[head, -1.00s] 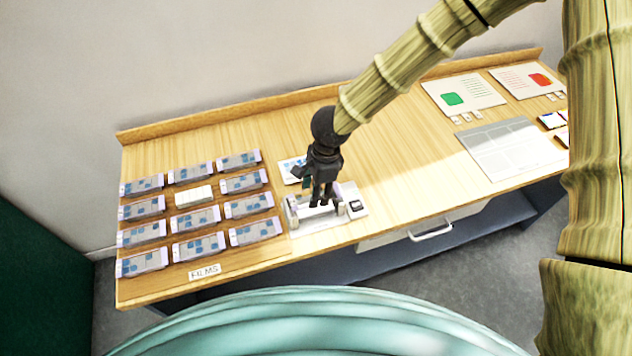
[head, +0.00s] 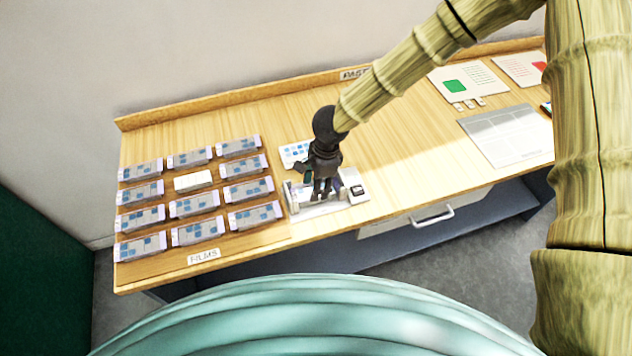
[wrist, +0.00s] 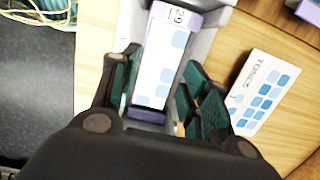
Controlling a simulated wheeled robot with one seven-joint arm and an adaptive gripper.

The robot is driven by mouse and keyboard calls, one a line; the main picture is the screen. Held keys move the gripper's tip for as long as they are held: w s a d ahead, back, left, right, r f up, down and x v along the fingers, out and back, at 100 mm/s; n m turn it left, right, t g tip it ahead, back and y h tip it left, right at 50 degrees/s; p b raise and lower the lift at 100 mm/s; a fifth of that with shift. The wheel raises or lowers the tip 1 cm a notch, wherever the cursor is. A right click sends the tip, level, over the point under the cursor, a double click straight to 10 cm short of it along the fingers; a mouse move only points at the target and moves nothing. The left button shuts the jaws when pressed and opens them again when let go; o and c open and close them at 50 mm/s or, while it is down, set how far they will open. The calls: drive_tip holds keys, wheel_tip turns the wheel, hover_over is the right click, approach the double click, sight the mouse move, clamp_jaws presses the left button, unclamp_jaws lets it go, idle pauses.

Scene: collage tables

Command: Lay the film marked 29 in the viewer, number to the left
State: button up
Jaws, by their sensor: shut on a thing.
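The film marked 29 (wrist: 163,62) is a pale strip with light blue squares and purple ends. In the wrist view its number is at the top end, which corresponds to the left in the head view. My gripper (head: 322,196) is shut on the film's long sides, with dark green finger pads (wrist: 126,80). The grey viewer (head: 296,205) is directly under the gripper, and its pale frame shows in the wrist view (wrist: 131,22). The film lines up with the viewer's bed; I cannot tell whether it rests fully on it. In the head view my fingers mostly hide the film.
A card with blue squares (head: 293,152) lies behind the viewer. Rows of purple-ended films stand at the left behind a FILMS label (head: 204,256), with one plain white spot (head: 193,181) among them. Sheets (head: 508,136) lie at the right. The table between is clear.

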drive_tip(key=shift+s+r, duration=0.15)
drive_tip(key=shift+s, duration=0.05)
drive_tip(key=o, duration=1.1)
drive_tip(key=shift+w, duration=0.15)
drive_tip(key=shift+c, duration=0.2)
wheel_tip(320, 180, up, 12)
drive_tip(key=d, duration=0.1)
drive_tip(key=shift+w+d, duration=0.15)
drive_tip(key=shift+d, duration=0.2)
